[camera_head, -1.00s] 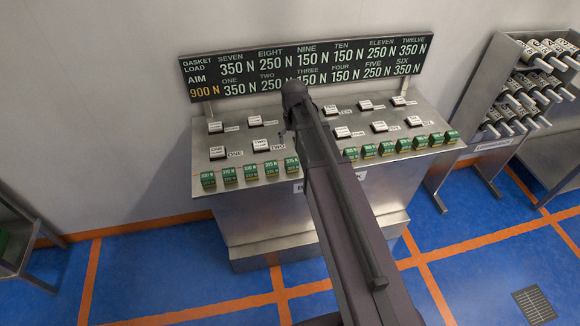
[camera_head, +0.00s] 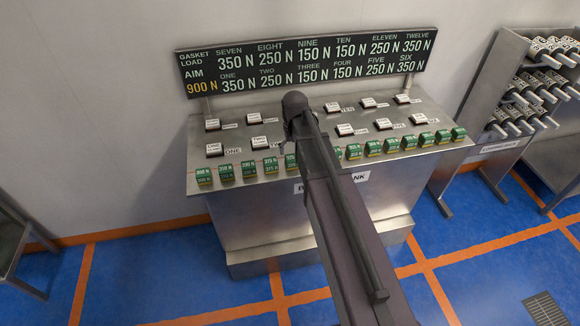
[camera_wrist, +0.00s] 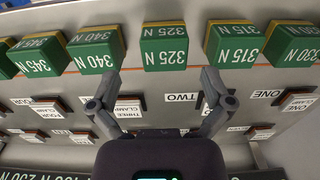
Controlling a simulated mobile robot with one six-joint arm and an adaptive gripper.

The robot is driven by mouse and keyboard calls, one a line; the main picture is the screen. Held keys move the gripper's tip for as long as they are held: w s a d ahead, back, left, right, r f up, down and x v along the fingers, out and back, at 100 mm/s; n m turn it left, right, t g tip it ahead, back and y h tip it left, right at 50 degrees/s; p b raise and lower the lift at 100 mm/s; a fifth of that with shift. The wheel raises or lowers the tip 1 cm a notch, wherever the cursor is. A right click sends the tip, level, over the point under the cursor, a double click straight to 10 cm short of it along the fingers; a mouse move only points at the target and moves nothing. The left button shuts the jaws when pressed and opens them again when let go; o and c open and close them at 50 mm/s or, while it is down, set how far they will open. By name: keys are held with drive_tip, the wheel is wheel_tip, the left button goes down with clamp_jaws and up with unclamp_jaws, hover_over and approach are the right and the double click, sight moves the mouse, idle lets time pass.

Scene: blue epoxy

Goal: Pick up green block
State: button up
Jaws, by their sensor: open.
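A row of green blocks with yellow-banded backs and white force labels stands along the bench's front edge. In the head view it shows left of my arm (camera_head: 249,169) and right of it (camera_head: 391,144). In the wrist view, labels appear upside down; the 325 N block (camera_wrist: 165,47) is centred ahead of my gripper (camera_wrist: 160,80). The 340 N block (camera_wrist: 96,50) and 315 N block (camera_wrist: 234,45) flank it. My arm hides the middle of the row in the head view.
The metal bench (camera_head: 250,225) carries numbered clamp pads, such as pad TWO (camera_head: 259,142), behind the blocks. A load board (camera_head: 310,62) stands at the back, reading AIM 900 N. Blue floor is open in front.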

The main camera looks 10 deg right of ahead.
sight(292, 157)
drive_tip(key=shift+f, duration=0.3)
drive_tip(key=shift+w+a+f+b, duration=0.1)
drive_tip(key=shift+a+f+b, duration=0.05)
drive_tip(key=shift+f+b, duration=1.2)
drive_tip(key=shift+w+a+f+b, duration=0.1)
drive_tip(key=shift+f+b, duration=1.1)
drive_tip(key=shift+b, duration=0.15)
drive_tip(key=shift+s, duration=0.1)
drive_tip(key=c, duration=1.1)
